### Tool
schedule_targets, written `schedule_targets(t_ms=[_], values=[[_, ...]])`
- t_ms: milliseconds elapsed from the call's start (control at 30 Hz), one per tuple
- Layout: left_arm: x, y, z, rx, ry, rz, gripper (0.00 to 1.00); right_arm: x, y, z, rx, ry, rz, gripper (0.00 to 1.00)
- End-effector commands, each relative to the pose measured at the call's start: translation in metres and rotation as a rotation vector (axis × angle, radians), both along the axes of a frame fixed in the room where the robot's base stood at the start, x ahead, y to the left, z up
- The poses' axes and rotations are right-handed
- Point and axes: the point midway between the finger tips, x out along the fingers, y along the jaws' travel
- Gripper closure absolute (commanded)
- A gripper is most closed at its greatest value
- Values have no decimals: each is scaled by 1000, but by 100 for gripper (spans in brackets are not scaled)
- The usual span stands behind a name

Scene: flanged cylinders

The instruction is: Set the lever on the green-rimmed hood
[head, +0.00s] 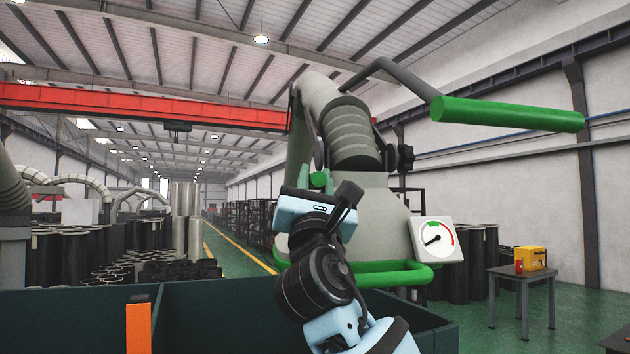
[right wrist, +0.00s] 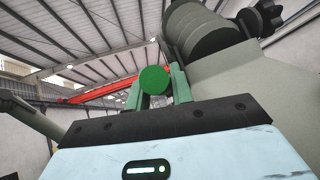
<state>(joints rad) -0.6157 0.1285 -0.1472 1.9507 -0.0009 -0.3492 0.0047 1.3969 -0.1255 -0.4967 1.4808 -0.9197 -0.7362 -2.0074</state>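The grey hood (head: 375,215) stands ahead of me, with a green tube rim (head: 400,275) around its lower edge and a white dial gauge (head: 436,240) on its front. The dial's needle points to the lower left. The lever's green end (head: 319,180) shows at the hood's left side, and as a round green disc in the right wrist view (right wrist: 154,80). My right gripper (head: 322,186) is at this lever, its two fingers close against both sides of the green end. The rest of the lever is hidden. My left gripper is out of view.
A thick green handle bar (head: 510,114) sticks out at the upper right on a bent grey arm. A dark green box wall (head: 220,310) with an orange upright piece (head: 138,325) is in front. A table (head: 520,273) with a yellow box (head: 531,258) stands at the right.

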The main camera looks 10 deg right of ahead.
Motion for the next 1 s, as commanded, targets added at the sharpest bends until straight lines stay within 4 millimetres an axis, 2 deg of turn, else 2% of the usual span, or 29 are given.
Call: schedule_targets(t_ms=[33, 100, 567, 1000], values=[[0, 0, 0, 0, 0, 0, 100, 0, 0, 0, 0, 0, 0, 91], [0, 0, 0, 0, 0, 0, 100, 0, 0, 0, 0, 0, 0, 100], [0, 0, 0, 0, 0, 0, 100, -1, 0, 4, -3, 37, 0, 100], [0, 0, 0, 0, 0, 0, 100, 1, 0, 26, -24, 285, -1, 100]])
